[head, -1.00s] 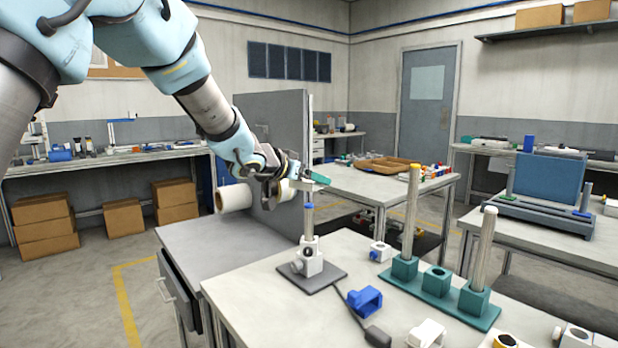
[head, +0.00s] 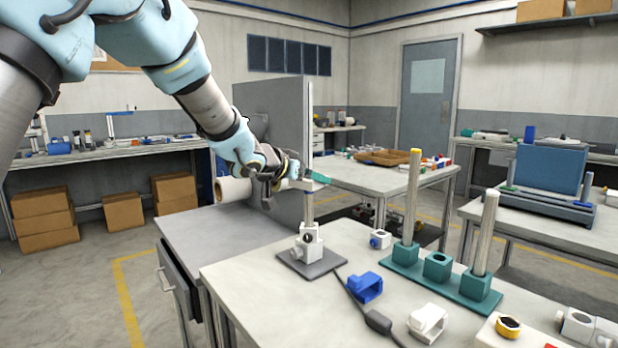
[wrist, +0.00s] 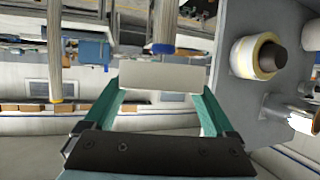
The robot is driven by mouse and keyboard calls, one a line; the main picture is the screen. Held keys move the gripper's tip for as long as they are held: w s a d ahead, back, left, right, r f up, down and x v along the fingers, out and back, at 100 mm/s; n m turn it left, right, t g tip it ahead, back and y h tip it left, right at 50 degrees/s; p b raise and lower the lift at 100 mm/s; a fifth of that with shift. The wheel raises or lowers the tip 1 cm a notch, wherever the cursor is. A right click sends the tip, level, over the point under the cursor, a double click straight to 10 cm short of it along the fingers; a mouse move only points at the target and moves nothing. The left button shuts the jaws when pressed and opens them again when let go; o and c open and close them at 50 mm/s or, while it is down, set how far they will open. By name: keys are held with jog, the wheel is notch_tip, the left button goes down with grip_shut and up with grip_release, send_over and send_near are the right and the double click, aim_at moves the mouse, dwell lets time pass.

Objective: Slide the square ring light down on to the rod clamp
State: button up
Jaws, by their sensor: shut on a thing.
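My gripper (head: 312,177) is shut on a pale block, which I take to be the square ring light (wrist: 160,76). In the wrist view it lies between the green fingers; its opening is not visible. In the head view the fingers hang close to the top of the thin upright rod (head: 309,206) with a blue tip. The wrist view shows this blue-tipped rod (wrist: 163,25) just past the block, with a gap in the picture. The white rod clamp (head: 308,240) sits low on the rod, above a dark base plate. I cannot tell whether the block is over the tip.
A teal stand (head: 437,266) with two tall posts is to the right; one post has a yellow tip. A blue part (head: 367,287), white parts (head: 427,323) and a cable lie on the table. A grey upright panel (head: 285,140) stands behind the gripper.

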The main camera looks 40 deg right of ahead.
jog(key=shift+f, duration=0.1)
jog(key=b, duration=0.4)
send_over(306, 218)
jog(key=d, duration=0.1)
jog(key=shift+w+d+f, duration=0.1)
jog(key=shift+f, duration=2.3)
jog(key=shift+f, duration=0.1)
jog(key=shift+f+b, duration=1.65)
jog(key=shift+f, duration=0.75)
jog(key=shift+f, duration=0.55)
jog(key=o, duration=1.2)
jog(key=shift+o, duration=0.2)
